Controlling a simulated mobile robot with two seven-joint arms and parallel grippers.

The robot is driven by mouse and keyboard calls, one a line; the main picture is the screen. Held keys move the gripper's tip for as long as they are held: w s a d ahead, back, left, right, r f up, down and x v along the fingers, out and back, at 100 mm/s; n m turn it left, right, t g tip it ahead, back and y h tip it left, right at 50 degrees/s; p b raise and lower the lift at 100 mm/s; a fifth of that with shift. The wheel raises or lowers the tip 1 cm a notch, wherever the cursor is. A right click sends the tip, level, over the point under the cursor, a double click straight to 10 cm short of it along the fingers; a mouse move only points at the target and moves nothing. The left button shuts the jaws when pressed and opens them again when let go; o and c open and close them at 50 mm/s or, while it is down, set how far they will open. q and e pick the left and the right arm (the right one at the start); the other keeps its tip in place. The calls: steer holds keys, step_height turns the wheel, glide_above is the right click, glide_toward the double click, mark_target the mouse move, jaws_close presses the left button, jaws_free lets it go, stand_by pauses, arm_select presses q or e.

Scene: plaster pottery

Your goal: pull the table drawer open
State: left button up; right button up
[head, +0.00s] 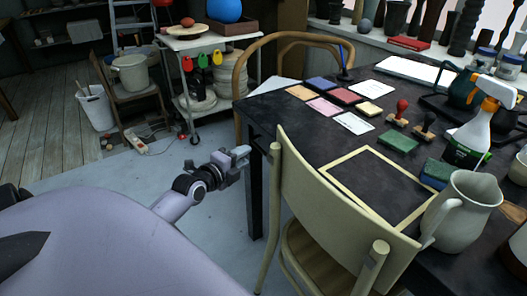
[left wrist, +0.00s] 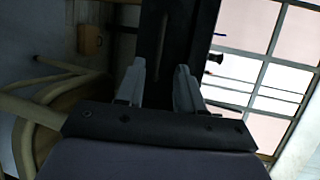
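The black table (head: 300,130) fills the right side of the head view. I cannot make out the drawer or its handle in the head view; the chair and the table top hide much of the table's front. My left gripper (head: 238,157) is left of the table's near left corner, apart from it. In the left wrist view its two fingers (left wrist: 157,88) stand apart with nothing clearly held between them. A dark band, seemingly part of the table (left wrist: 180,40), lies beyond the fingers. A small brown block (left wrist: 91,40) shows at upper left; I cannot tell what it is. My right gripper is not in view.
A cream chair (head: 335,190) stands against the table, right of my left gripper. The table top carries a pitcher (head: 462,207), a spray bottle (head: 472,135), stamps and ink pads. A bentwood chair (head: 240,75) stands behind. The floor (head: 110,165) left of the table is mostly clear.

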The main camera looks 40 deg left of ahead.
mark_target(258, 148)
arm_select(q)
steer(key=b+x, duration=0.1)
steer(key=x, duration=0.5)
steer(key=shift+b, duration=0.3)
steer(key=shift+w, duration=0.1)
jaws_close()
stand_by(1.2)
